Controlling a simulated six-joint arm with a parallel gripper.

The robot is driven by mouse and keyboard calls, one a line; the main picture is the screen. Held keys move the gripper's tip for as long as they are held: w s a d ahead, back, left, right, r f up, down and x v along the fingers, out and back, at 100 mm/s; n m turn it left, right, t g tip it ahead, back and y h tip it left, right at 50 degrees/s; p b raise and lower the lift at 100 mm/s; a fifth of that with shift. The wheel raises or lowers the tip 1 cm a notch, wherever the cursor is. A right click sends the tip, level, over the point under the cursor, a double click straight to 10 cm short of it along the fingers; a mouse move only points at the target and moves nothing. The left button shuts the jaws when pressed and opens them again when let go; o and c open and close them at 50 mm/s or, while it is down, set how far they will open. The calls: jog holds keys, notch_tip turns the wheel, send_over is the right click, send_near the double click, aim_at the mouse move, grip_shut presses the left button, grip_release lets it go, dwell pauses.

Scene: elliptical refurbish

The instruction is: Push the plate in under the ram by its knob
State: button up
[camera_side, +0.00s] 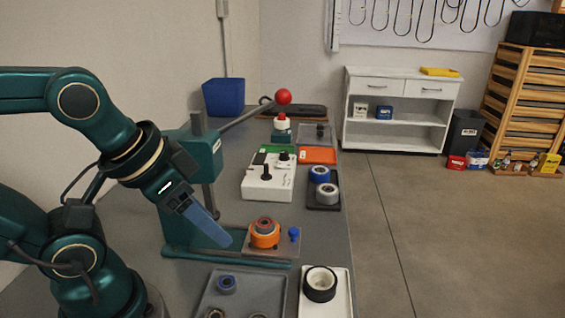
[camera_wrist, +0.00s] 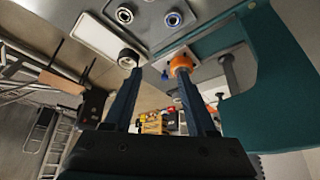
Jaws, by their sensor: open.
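The flat brownish plate (camera_side: 284,251) sits at the right end of the teal press (camera_side: 186,236). It bears an orange holder (camera_side: 264,238) with a ring part in it and a blue knob (camera_side: 294,234) at its right end. The ram (camera_side: 209,196) is left of the holder. My gripper (camera_side: 226,241) is open and tilted down, just left of the holder in the side view; its depth is unclear. In the wrist view my gripper (camera_wrist: 159,72) shows two spread fingers, with the knob (camera_wrist: 165,75) appearing between the tips and the holder (camera_wrist: 181,62) beside one fingertip.
A grey tray (camera_side: 278,289) with bearings and a white tray (camera_side: 343,303) with a dark ring lie in front. A white control box (camera_side: 256,189) and a dark tray (camera_side: 325,206) with rings stand behind. The press lever ends in a red ball (camera_side: 283,97).

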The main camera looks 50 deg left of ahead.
jog(key=w+r, duration=0.4)
jog(key=w, duration=0.1)
jog(key=g, duration=0.6)
send_over(294, 229)
notch_tip(294, 229, down, 10)
jog(key=shift+f, duration=2.65)
grip_shut()
jog(key=shift+r, duration=0.1)
